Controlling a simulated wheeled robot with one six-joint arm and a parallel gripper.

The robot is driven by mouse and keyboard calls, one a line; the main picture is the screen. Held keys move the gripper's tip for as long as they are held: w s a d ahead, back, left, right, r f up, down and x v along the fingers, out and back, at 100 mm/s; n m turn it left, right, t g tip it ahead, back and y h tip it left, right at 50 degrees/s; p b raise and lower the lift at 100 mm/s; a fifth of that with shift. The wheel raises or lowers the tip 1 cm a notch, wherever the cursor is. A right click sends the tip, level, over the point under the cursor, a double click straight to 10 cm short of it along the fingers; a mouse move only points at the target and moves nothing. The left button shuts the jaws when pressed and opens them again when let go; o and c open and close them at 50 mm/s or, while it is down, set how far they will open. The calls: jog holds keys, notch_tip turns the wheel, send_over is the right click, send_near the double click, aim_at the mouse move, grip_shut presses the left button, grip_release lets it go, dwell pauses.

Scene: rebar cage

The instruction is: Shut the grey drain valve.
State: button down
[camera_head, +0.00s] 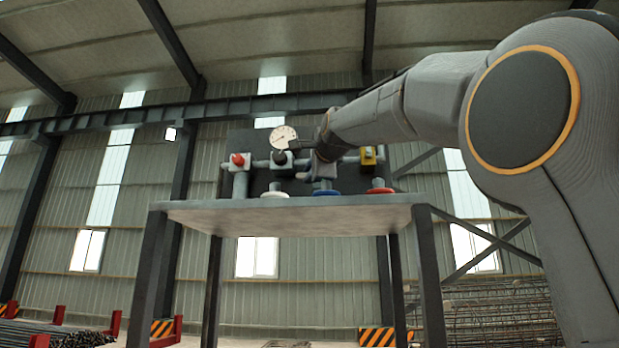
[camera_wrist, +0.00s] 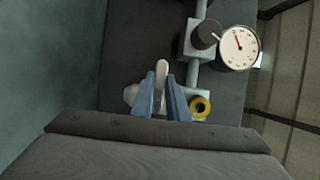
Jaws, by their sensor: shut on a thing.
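My gripper (camera_wrist: 164,84) shows in the wrist view with its two blue-grey fingers shut on a pale, narrow handle (camera_wrist: 160,73) that stands up between them. The handle looks light grey to cream; I take it for the grey drain valve's handle, though its body is mostly hidden by my fingers. A pale rounded part (camera_wrist: 130,94) sits just left of the fingers. In the head view my gripper (camera_head: 322,166) is at the middle of the pipe panel, and the wrist hides what it holds.
A black-knobbed valve (camera_wrist: 206,35) and a gauge (camera_wrist: 239,47) are close by, as is a yellow part (camera_wrist: 200,107).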

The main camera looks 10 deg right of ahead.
dwell(0.4)
jog(key=c, duration=1.7)
grip_release()
jog(key=s, duration=0.2)
jog(key=s+b, duration=0.1)
jog(key=s, duration=0.2)
jog(key=s+b, duration=0.1)
jog(key=s, duration=0.2)
jog(key=shift+d, duration=0.4)
jog(key=shift+w, duration=0.1)
